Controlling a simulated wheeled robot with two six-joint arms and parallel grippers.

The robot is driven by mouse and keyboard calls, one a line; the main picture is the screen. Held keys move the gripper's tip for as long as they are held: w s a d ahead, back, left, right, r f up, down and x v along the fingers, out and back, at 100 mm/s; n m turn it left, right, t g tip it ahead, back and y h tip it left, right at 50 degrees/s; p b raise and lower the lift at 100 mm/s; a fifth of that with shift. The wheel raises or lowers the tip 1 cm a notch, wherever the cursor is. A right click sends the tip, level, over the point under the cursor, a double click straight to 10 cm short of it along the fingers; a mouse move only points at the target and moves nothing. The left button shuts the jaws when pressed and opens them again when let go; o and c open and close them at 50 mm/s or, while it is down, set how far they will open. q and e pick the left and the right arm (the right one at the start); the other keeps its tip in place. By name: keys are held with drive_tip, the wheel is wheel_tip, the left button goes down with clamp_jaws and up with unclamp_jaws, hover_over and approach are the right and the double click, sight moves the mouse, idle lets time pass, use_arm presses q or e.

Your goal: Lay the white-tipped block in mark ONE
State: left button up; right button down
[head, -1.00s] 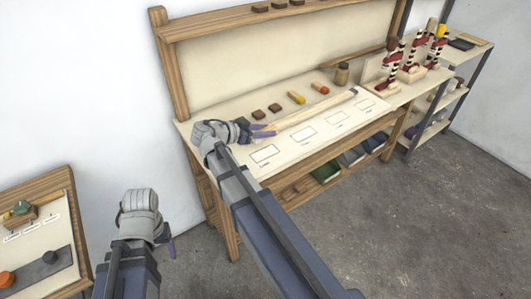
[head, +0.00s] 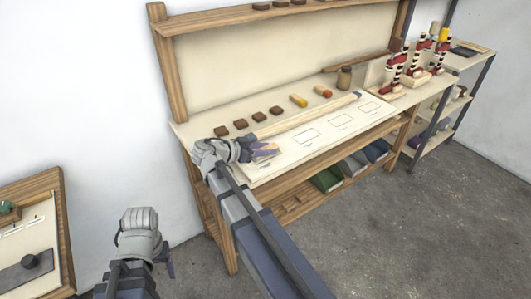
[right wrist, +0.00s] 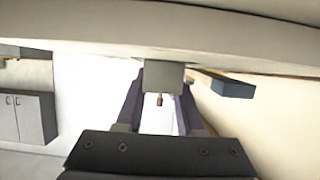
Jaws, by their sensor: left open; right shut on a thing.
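My right gripper (head: 266,150) reaches over the left end of the bench top in the head view and is shut. A small piece of pale wood shows at its fingers, apparently the white-tipped block; its white tip cannot be made out. The gripper covers the leftmost outlined mark. Three other outlined marks, (head: 307,136), (head: 341,121) and (head: 370,107), are bare; their labels are too small to read. In the right wrist view a whitish area (right wrist: 159,118) lies between the fingers; I cannot tell if it is the block. My left gripper (head: 170,262) is open, away from the bench.
A long wooden strip (head: 308,115) lies behind the marks. Behind it are several dark brown pieces (head: 259,117), a yellow-tipped block (head: 298,100), a red-tipped block (head: 322,91) and a jar (head: 345,77). Striped stands (head: 396,70) are at right. Another table (head: 52,225) is at left.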

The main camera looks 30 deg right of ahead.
drive_tip(key=c, duration=0.5)
unclamp_jaws()
drive_tip(key=shift+r, duration=0.1)
drive_tip(key=shift+a+r, duration=0.15)
drive_tip(key=shift+a, duration=0.15)
drive_tip(key=p+v, duration=0.4)
drive_tip(key=v, duration=0.6)
drive_tip(key=shift+r, duration=0.15)
drive_tip(key=shift+a+r+p, duration=0.1)
drive_tip(key=shift+a+p, duration=0.25)
drive_tip(key=shift+a, duration=0.25)
drive_tip(key=shift+s, duration=0.1)
